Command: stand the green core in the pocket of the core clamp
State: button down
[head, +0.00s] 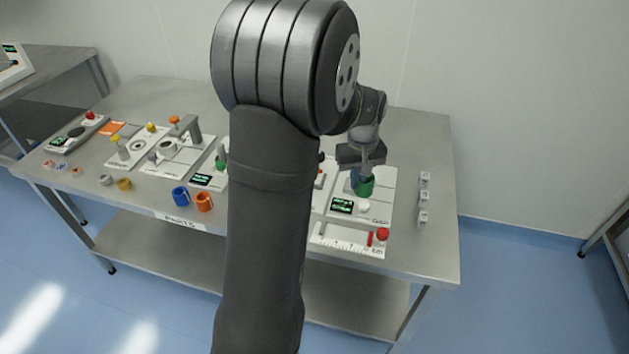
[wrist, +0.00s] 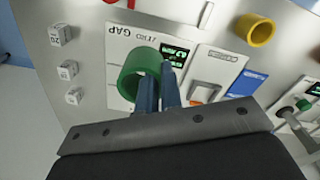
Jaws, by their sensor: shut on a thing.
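The green core (head: 364,188) is an open ring. My gripper (head: 361,175) is shut on it, over the white panel right of my arm. In the wrist view the core (wrist: 131,84) shows its open bore, with my blue fingers (wrist: 158,82) at its right-hand wall. I cannot tell whether the core touches the panel. A fixture with a grey ring-shaped holder (head: 167,148) and an orange-topped post (head: 186,127) stands left of my arm. I cannot tell for certain which fixture is the core clamp. My arm hides the middle of the table.
A blue core (head: 180,196) and an orange core (head: 204,202) stand near the front edge. A red knob (head: 383,234) sits on a scale strip. Several small white blocks (head: 424,198) line the right side. A yellow ring (wrist: 255,29) shows in the wrist view.

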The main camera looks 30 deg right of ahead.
jog(key=w+a+f+n, duration=0.1)
jog(key=w+f+n, duration=0.1)
jog(key=w, duration=0.4)
jog(key=w+a+f+n, duration=0.1)
jog(key=w+f+n, duration=0.2)
jog(key=w, duration=0.3)
jog(key=w+a+f+n, duration=0.1)
jog(key=w+f+n, duration=0.1)
jog(key=w, duration=0.5)
jog(key=shift+a+f+n, duration=0.15)
jog(key=shift+n, duration=0.25)
jog(key=shift+f, duration=2)
jog(key=shift+f, duration=0.1)
jog(key=c, duration=1.6)
grip_release()
notch_tip(320, 180, up, 12)
